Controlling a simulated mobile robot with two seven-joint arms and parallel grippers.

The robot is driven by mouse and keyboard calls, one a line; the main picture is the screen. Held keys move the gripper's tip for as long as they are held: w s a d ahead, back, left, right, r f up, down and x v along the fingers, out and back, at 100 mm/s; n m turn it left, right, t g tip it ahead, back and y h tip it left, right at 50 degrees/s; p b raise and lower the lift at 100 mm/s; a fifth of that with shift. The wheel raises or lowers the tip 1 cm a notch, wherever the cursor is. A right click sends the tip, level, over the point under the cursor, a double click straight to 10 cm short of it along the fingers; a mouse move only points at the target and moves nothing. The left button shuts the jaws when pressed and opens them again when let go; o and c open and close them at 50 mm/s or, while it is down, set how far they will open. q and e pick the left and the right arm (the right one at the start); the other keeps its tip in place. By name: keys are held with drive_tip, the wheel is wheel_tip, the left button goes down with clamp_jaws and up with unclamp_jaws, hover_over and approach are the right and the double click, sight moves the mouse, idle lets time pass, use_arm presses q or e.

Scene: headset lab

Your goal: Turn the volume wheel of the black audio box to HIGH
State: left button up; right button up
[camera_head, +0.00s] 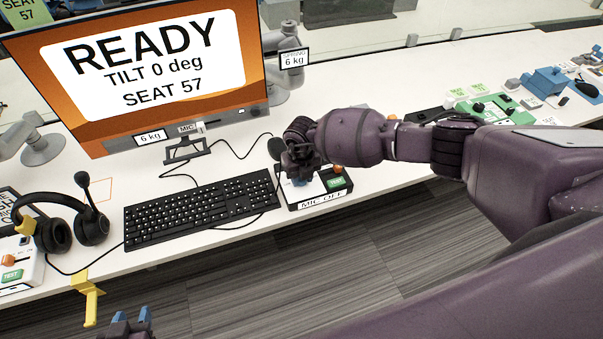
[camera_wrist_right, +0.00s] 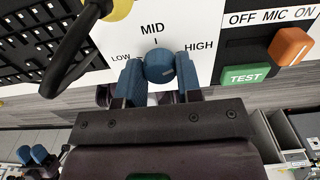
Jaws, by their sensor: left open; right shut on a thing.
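The audio box (camera_head: 306,203) stands at the table's front edge, with a black body, a white dial panel and a MIC OFF label on its front. In the right wrist view its panel (camera_wrist_right: 205,22) reads LOW, MID and HIGH around the blue volume wheel (camera_wrist_right: 158,62). A small pale mark shows on the wheel; its exact setting is hard to tell. My right gripper (camera_wrist_right: 159,80) is shut on the wheel, one blue finger on each side; in the head view the gripper (camera_head: 300,165) hides the wheel. My left gripper (camera_head: 132,320) is open and empty at the bottom left, off the table.
A green TEST button (camera_wrist_right: 246,76) and an orange mic switch (camera_wrist_right: 291,46) sit right of the wheel. A keyboard (camera_head: 200,208) lies left of the box. A headset (camera_head: 62,220) and a yellow hook (camera_head: 88,290) are further left. A monitor (camera_head: 150,70) stands behind.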

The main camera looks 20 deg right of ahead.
drive_tip(key=shift+m, duration=0.6)
drive_tip(key=shift+p, duration=0.3)
drive_tip(key=o, duration=0.9)
drive_tip(key=shift+o, duration=0.2)
drive_tip(key=shift+r, duration=0.1)
wheel_tip(320, 180, up, 11)
drive_tip(key=shift+f, duration=0.2)
